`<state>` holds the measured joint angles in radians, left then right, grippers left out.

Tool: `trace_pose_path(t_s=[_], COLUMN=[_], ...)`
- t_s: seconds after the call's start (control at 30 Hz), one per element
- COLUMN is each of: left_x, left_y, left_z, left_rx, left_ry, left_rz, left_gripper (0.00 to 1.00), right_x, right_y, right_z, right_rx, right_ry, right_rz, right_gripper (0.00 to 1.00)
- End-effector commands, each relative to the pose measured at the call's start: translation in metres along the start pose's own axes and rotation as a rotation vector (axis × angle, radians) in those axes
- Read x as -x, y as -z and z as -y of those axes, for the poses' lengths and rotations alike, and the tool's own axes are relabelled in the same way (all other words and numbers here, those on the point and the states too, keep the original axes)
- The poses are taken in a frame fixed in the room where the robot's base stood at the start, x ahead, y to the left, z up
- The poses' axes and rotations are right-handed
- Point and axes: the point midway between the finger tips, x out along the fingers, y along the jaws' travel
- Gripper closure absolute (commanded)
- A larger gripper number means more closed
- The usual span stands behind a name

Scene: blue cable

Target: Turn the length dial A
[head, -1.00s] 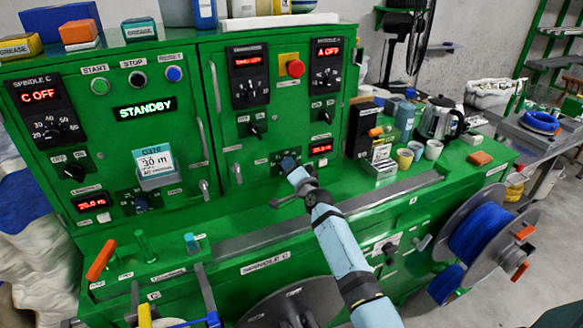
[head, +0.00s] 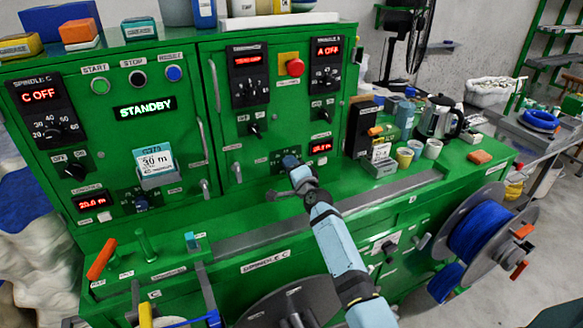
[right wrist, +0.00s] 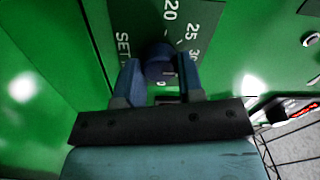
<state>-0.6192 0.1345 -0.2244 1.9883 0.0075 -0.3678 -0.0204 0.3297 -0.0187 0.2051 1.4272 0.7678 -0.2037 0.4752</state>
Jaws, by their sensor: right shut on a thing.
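The length dial A (right wrist: 160,66) is a dark blue knob on a dark scale plate with white numbers 20, 25 and 30 in the right wrist view. My right gripper (right wrist: 158,82) has one finger on each side of this knob and is shut on it. In the head view my right gripper (head: 291,164) reaches the dial at the lower part of the right panel, and its fingers largely hide the knob. A small red display (head: 320,147) is lit to the right of the dial; its digits are too small to read. My left gripper is not in view.
A second dial (head: 142,203) is on the left panel beside a red display (head: 89,203). A grey lever (head: 237,174) stands left of my gripper. Boxes, cups (head: 404,157) and a kettle (head: 437,118) stand on the right ledge. The ledge below the dial is mostly clear.

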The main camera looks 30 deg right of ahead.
Motion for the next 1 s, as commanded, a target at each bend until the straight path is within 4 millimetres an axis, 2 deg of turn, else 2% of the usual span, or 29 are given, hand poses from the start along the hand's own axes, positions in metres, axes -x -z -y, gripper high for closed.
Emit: trace_pose_path(t_s=[0.07, 0.1, 0.2, 0.57, 0.67, 1.0], left_x=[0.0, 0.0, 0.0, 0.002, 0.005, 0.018], left_y=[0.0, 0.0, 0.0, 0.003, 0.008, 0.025], left_z=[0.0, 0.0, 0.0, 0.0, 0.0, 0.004], left_rx=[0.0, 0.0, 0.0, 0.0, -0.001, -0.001], left_ry=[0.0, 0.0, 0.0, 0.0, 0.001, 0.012], left_rz=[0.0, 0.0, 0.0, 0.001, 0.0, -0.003], left_gripper=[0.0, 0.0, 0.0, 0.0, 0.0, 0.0], right_x=[0.0, 0.0, 0.0, 0.005, 0.019, 0.095], right_y=[0.0, 0.0, 0.0, 0.0, 0.001, 0.001], right_z=[0.0, 0.0, 0.0, 0.001, 0.002, 0.002], right_rx=[0.001, 0.001, 0.001, 0.002, 0.003, 0.003], right_ry=[0.001, 0.001, 0.001, 0.0, -0.002, -0.002], right_rz=[0.0, 0.0, 0.0, 0.0, 0.001, 0.001], right_gripper=[0.89, 0.6, 0.39, 0.39, 0.39, 0.39])
